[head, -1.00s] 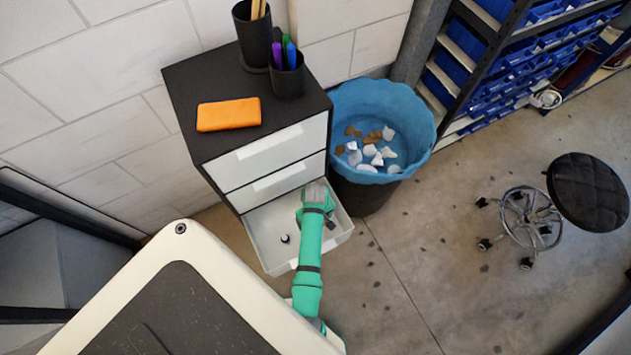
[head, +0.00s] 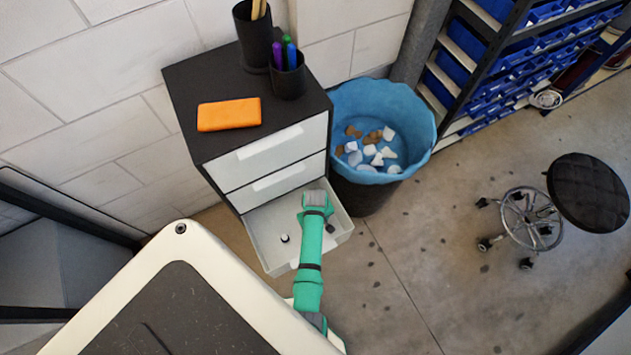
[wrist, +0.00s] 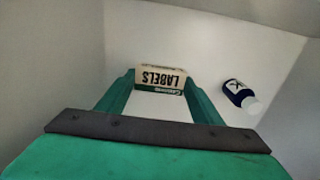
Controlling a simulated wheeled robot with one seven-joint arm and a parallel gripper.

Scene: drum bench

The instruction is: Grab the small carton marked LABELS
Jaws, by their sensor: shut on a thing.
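The small carton marked LABELS (wrist: 160,78) is cream and green, and its lettering appears upside down in the wrist view. My gripper (wrist: 158,88) is shut on it, with one green finger on each side. In the head view my gripper (head: 316,197) is over the open bottom drawer (head: 262,250) of the dark cabinet, and the carton is hidden there behind my arm. I cannot tell whether the carton touches the drawer floor.
A small dark bottle with a white cap (wrist: 240,96) lies in the drawer, right of the carton. The cabinet (head: 185,85) holds an orange box (head: 229,114) and pen cups (head: 288,75) on top. A blue-lined bin (head: 400,105) stands right beside it.

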